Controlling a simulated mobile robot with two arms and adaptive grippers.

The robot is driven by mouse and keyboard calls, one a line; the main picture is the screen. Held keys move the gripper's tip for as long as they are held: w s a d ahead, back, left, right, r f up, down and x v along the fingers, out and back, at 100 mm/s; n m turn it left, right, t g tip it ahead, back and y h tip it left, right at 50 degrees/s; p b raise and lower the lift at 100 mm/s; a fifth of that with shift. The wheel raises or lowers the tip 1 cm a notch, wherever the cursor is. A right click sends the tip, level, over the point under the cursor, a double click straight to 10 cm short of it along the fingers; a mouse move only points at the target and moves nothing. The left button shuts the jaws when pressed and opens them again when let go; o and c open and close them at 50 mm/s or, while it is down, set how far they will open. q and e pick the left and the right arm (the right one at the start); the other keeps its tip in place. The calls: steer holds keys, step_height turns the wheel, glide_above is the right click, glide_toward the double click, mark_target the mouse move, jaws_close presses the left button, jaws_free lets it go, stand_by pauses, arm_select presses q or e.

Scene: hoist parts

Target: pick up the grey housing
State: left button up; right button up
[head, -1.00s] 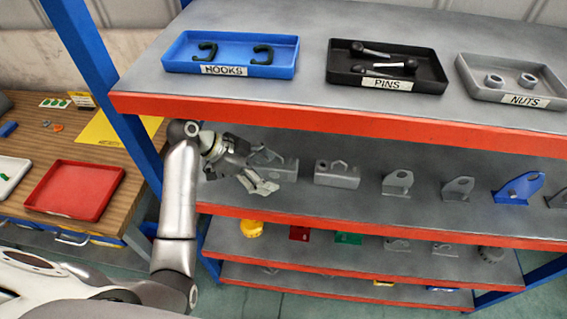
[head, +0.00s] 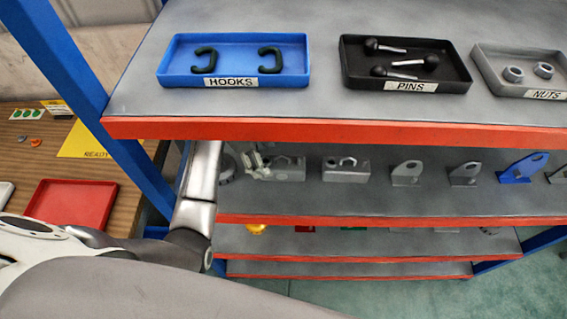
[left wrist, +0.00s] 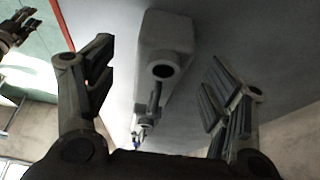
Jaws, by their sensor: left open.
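A grey housing (head: 290,170) stands at the left end of the shelf's middle level, with a second grey housing (head: 346,171) to its right. My left gripper (head: 257,165) reaches in under the top shelf, at the left end of the first housing. In the left wrist view my left gripper (left wrist: 160,68) is open, with one finger on each side of the grey housing (left wrist: 165,40). The housing shows a round dark hole facing the camera. I see gaps between it and both fingers. What looks like my right gripper (left wrist: 16,28) is cut off at that view's top left corner.
The top shelf (head: 330,130) overhangs, with a blue hooks tray (head: 233,83), a black pins tray (head: 360,80) and a grey nuts tray (head: 500,83). Grey brackets (head: 406,174) and a blue bracket (head: 522,168) stand further right. A blue post (head: 75,90) rises at left.

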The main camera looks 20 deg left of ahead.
mark_target(274, 158)
arm_select(q)
steer(key=shift+w+d, duration=0.2)
steer(key=shift+d, duration=0.25)
steer(key=shift+w+d+f, duration=0.1)
steer(key=shift+w+d, duration=0.1)
steer(key=shift+w+d+f+p, duration=0.1)
steer(key=shift+d+f+p, duration=0.15)
steer(key=shift+d+p, duration=0.5)
steer(key=x, duration=0.3)
steer(key=shift+w+d+f+p, duration=0.1)
steer(key=shift+d+f+p, duration=0.15)
steer(key=shift+p, duration=0.05)
steer(key=shift+f, duration=0.45)
arm_select(e)
steer(key=r, duration=0.1)
steer(key=a+r, duration=0.1)
steer(key=shift+w+a+r, duration=0.1)
steer(key=shift+a+r, duration=0.1)
steer(key=shift+r, duration=0.1)
arm_select(q)
steer(key=shift+d, duration=0.1)
steer(key=c, duration=1.4)
steer(key=shift+w+r, duration=0.1)
steer(key=shift+c, duration=0.4)
arm_select(e)
steer(key=shift+d, duration=0.1)
